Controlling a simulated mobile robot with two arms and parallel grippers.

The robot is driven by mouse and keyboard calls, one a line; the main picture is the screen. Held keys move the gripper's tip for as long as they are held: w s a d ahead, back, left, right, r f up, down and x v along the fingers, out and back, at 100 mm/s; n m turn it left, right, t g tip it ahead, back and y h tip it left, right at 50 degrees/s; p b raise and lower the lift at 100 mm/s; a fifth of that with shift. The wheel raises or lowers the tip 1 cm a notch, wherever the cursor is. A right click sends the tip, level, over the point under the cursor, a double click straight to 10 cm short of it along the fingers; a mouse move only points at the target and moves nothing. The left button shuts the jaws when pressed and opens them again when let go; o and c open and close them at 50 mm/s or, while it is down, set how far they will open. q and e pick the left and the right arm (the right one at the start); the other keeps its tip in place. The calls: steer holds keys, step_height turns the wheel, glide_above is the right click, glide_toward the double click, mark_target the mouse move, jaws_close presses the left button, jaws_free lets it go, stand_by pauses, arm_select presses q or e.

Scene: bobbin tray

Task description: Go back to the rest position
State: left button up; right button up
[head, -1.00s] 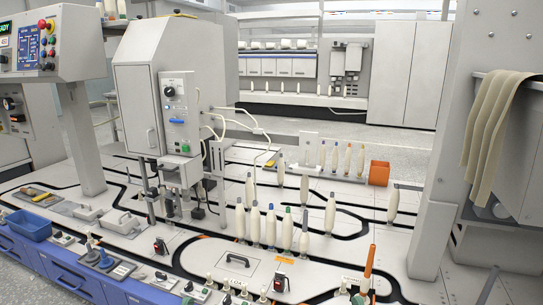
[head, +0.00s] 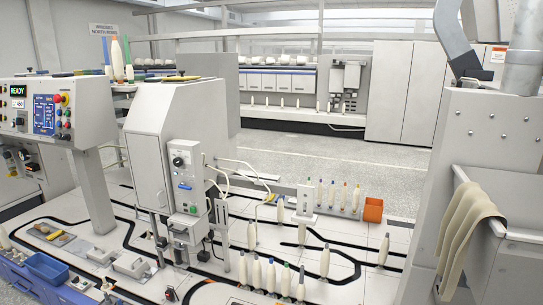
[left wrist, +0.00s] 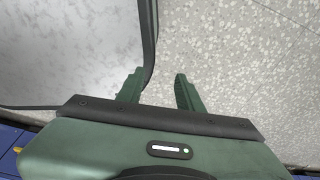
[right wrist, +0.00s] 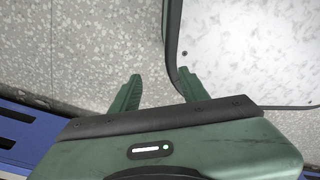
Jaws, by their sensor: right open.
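My left gripper (left wrist: 157,92) shows in the left wrist view with its two green fingers apart and nothing between them. It is above speckled grey floor, beside a pale dark-edged panel. My right gripper (right wrist: 159,92) shows in the right wrist view, also with its fingers apart and empty, over the same kind of floor. Neither gripper shows in the head view. The head view has a white table with black tracks (head: 345,235). Several cream bobbins stand upright on it, among them a front row (head: 257,273) and a single one (head: 384,249) at the right.
A grey machine cabinet (head: 150,125) stands on the table, with a control panel (head: 45,112) at the left. A blue bin (head: 47,267) is at the front left and an orange box (head: 373,210) at the back right. Cream cloths (head: 465,235) hang on the right machine.

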arm_select(q)
steer(key=shift+s+a+r+g, duration=0.15)
steer(key=shift+s+a+g, duration=0.1)
steer(key=shift+s, duration=0.5)
steer(key=shift+s+a+r+g, duration=0.1)
steer(key=shift+s+g, duration=0.15)
steer(key=shift+s, duration=0.45)
arm_select(e)
steer(key=shift+s+d+r+g, duration=0.15)
steer(key=shift+s+d+g, duration=0.1)
steer(key=shift+s, duration=0.5)
steer(key=shift+s+d+r+g, duration=0.1)
steer(key=shift+s+g, duration=0.15)
steer(key=shift+s, duration=0.45)
